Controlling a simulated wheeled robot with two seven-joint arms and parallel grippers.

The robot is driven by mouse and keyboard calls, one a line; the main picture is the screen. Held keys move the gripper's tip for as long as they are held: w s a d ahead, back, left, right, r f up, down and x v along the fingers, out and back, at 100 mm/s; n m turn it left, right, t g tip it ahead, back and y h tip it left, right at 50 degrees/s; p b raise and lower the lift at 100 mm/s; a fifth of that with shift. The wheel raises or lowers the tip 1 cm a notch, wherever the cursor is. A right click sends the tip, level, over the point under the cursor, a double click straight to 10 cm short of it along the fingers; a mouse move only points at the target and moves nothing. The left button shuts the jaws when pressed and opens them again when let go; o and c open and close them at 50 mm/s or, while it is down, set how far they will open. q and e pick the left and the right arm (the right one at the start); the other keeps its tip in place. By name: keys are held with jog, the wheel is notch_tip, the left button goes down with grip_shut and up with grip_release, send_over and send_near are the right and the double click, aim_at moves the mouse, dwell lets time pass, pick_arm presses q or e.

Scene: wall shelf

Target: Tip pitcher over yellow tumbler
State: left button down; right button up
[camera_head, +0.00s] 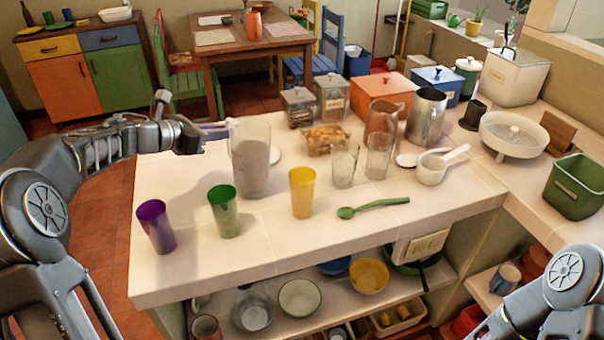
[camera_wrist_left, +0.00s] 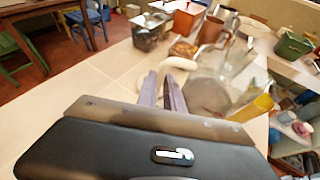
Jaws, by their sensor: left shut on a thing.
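The clear pitcher (camera_head: 250,172), with greyish contents in its lower part, is upright, apparently standing on the white counter between the green and yellow tumblers. In the left wrist view the pitcher (camera_wrist_left: 210,95) is just right of the fingers. My left gripper (camera_head: 226,129) comes from the left at the pitcher's upper side and is shut on its handle; in the wrist view its fingers (camera_wrist_left: 167,92) lie close together. The exact grip is hard to see. The yellow tumbler (camera_head: 302,193) stands upright to the pitcher's right; it also shows in the wrist view (camera_wrist_left: 252,107). My right gripper is out of view.
A purple tumbler (camera_head: 156,226) and a green tumbler (camera_head: 223,211) stand left near the front edge. A green spoon (camera_head: 375,207) lies right of the yellow tumbler. Clear glasses (camera_head: 344,165), a brown-filled container (camera_head: 326,140) and a white saucepan (camera_head: 434,170) stand behind.

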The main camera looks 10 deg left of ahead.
aim_at(243, 120)
pick_arm(q)
jog(key=shift+d+r+m, duration=0.3)
jog(key=shift+d+r, duration=0.05)
jog(key=shift+r, duration=0.4)
jog(key=shift+s+d+r+m+y, duration=0.2)
jog(key=shift+d+r+m+y, duration=0.5)
jog(key=shift+d+r+m, duration=0.15)
jog(key=shift+s+d+r, duration=0.1)
jog(key=shift+s+d, duration=0.05)
jog(key=shift+d, duration=0.05)
jog(key=shift+d+r+m+y, duration=0.3)
jog(key=shift+d+m+y, duration=0.15)
jog(key=shift+d, duration=0.1)
jog(key=shift+s+d+r+m+t+y, duration=0.15)
jog(key=shift+s+d+m, duration=0.1)
jog(key=shift+d, duration=0.15)
jog(key=shift+s+d+r+m+t+y, duration=0.1)
jog(key=shift+d+m+t, duration=0.05)
jog(key=shift+d+m, duration=0.15)
jog(key=shift+d+m+b, duration=0.25)
jog(key=shift+d+b, duration=0.2)
jog(key=shift+d, duration=0.05)
jog(key=shift+s+y, duration=0.15)
jog(key=shift+y, duration=0.35)
jog(key=shift+d+m, duration=0.2)
jog(key=shift+m, duration=0.1)
